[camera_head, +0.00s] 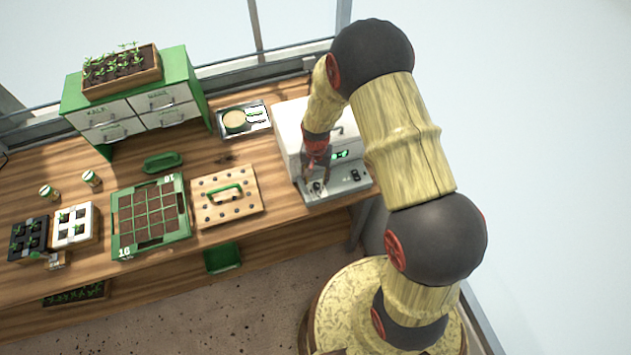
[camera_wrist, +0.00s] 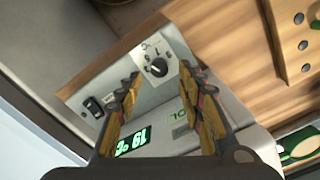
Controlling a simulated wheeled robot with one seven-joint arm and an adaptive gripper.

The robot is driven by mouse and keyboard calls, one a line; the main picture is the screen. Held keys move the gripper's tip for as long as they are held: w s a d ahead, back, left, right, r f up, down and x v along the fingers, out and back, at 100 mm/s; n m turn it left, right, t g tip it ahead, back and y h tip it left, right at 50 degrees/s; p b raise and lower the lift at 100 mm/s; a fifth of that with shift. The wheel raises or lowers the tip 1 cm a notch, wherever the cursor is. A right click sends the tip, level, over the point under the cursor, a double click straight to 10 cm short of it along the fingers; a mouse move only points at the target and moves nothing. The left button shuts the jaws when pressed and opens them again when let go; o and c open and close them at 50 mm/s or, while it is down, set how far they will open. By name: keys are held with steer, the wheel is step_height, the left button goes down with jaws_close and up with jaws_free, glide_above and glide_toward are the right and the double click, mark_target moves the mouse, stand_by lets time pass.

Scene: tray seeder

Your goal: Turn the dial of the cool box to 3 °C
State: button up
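The cool box (camera_head: 288,130) is a pale box with a grey control panel at the right end of the bench. Its black dial (camera_wrist: 159,67), with a light pointer mark, sits on the panel (camera_head: 340,186); the dial also shows in the head view (camera_head: 316,188). My gripper (camera_wrist: 161,82) is open and empty, pointing down at the panel. In the wrist view the dial lies between and just beyond the fingertips, with no clear contact.
A black rocker switch (camera_wrist: 93,107) sits on the same panel. A wooden dibber board (camera_head: 245,205) with a green handle lies left of the box. A metal tray (camera_head: 257,126) with a round sieve lies behind. A green seed tray (camera_head: 123,245) stands further left.

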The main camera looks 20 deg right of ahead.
mark_target(316, 184)
steer(key=shift+s+f, duration=0.1)
steer(key=shift+f, duration=1.8)
steer(key=shift+c, duration=0.2)
jaws_close()
